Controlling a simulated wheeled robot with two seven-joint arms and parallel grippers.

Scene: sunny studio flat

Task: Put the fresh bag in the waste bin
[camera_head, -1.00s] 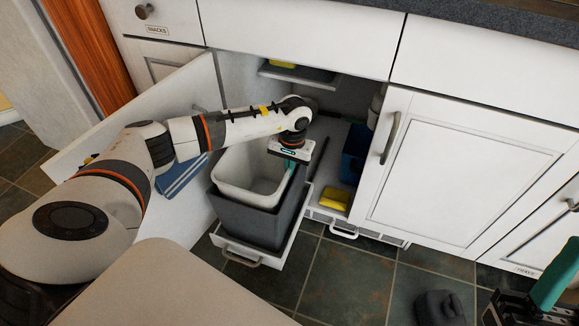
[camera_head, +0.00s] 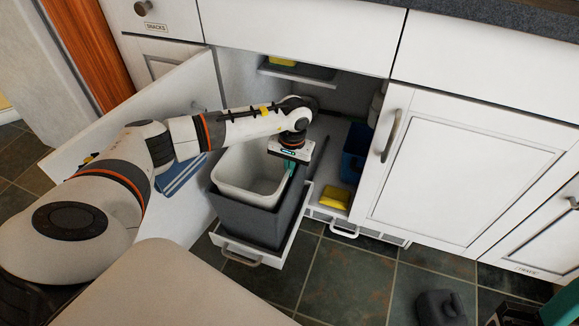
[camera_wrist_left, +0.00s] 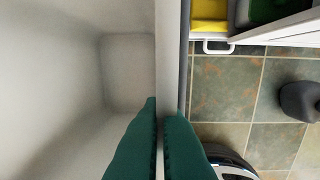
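The waste bin is a dark grey outer bin (camera_head: 247,219) with a pale inner bucket (camera_head: 230,178), standing in a pulled-out drawer below the counter. My left gripper (camera_head: 288,172) points down at the bucket's right rim. In the left wrist view its teal fingers (camera_wrist_left: 160,140) are close together, one on each side of the thin pale rim (camera_wrist_left: 168,60), and look shut on it. The bucket looks empty where I see inside. I cannot make out a separate fresh bag. My right gripper (camera_head: 545,311) is cut off at the lower right corner; its opening is hidden.
An open cabinet door (camera_head: 130,125) stands left, with a blue cloth (camera_head: 182,175) near it. A yellow sponge-like item (camera_head: 335,198) and a blue container (camera_head: 354,152) are right of the bin. A dark grey object (camera_head: 441,308) lies on the tiled floor, otherwise clear in front.

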